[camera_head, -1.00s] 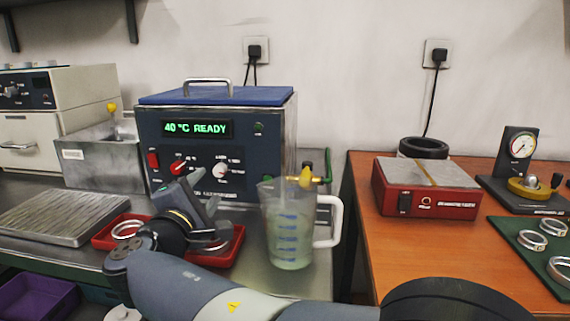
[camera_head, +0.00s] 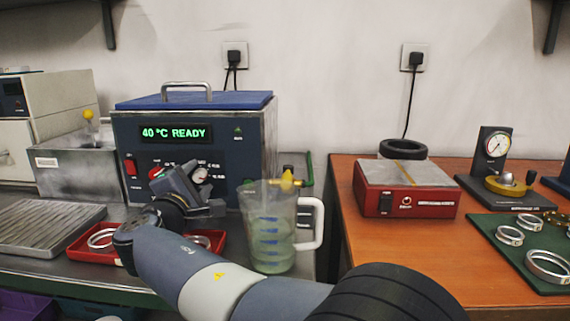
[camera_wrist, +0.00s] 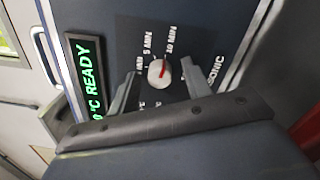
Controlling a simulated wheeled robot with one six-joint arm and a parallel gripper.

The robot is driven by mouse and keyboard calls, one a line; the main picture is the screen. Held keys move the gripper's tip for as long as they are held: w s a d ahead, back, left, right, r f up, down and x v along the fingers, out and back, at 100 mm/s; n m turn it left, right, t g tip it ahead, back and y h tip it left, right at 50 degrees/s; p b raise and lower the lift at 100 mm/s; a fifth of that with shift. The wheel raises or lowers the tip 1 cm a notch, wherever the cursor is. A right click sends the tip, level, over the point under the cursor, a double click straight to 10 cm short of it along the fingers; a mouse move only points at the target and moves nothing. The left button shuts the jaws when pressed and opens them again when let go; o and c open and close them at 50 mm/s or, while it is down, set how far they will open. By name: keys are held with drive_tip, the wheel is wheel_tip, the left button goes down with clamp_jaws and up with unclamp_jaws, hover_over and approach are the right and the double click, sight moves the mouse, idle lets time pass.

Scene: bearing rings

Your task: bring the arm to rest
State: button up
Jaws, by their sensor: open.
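My gripper (camera_head: 190,190) is in front of the ultrasonic bath's control panel, above the red tray (camera_head: 82,247). In the wrist view my gripper (camera_wrist: 158,85) is open, with its two fingers apart and nothing held. The timer knob (camera_wrist: 159,73) shows between the fingers, and I cannot tell how far it is from the tips. The bath (camera_head: 120,150) has a blue lid and a green display reading "40 °C READY". The gripper hides part of its panel and part of the tray.
A clear measuring jug (camera_head: 275,235) with greenish liquid stands right of my gripper. Metal rings (camera_head: 100,238) lie in the red tray. A ribbed metal plate (camera_head: 45,228) is at left. The wooden table (camera_head: 400,265) at right holds a red-sided device (camera_head: 405,200) and a green mat (camera_head: 510,262) with several rings.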

drive_tip(key=shift+s+f, duration=0.1)
drive_tip(key=s, duration=0.3)
drive_tip(key=s+p, duration=0.1)
drive_tip(key=s, duration=0.3)
drive_tip(key=s+a+p, duration=0.1)
drive_tip(key=s, duration=0.2)
drive_tip(key=shift+s, duration=0.15)
drive_tip(key=w+b, duration=0.1)
drive_tip(key=w, duration=0.6)
drive_tip(key=w+d+b, duration=0.1)
drive_tip(key=w, duration=0.2)
drive_tip(key=shift+w+b, duration=0.3)
drive_tip(key=shift+r+p, duration=0.35)
drive_tip(key=shift+p, duration=0.45)
drive_tip(key=shift+n+p, duration=0.4)
drive_tip(key=shift+n, duration=0.1)
drive_tip(key=n+p, duration=0.5)
drive_tip(key=p, duration=0.1)
drive_tip(key=shift+n, duration=0.3)
drive_tip(key=n+p, duration=0.5)
drive_tip(key=p, duration=0.1)
drive_tip(key=shift+r+n+y+p, duration=0.1)
drive_tip(key=shift+n+y+p, duration=0.2)
drive_tip(key=n+p, duration=0.5)
drive_tip(key=p, duration=0.1)
drive_tip(key=n+p, duration=0.3)
drive_tip(key=shift+s+a+f, duration=0.15)
drive_tip(key=shift+s+f, duration=0.1)
drive_tip(key=shift+s, duration=0.65)
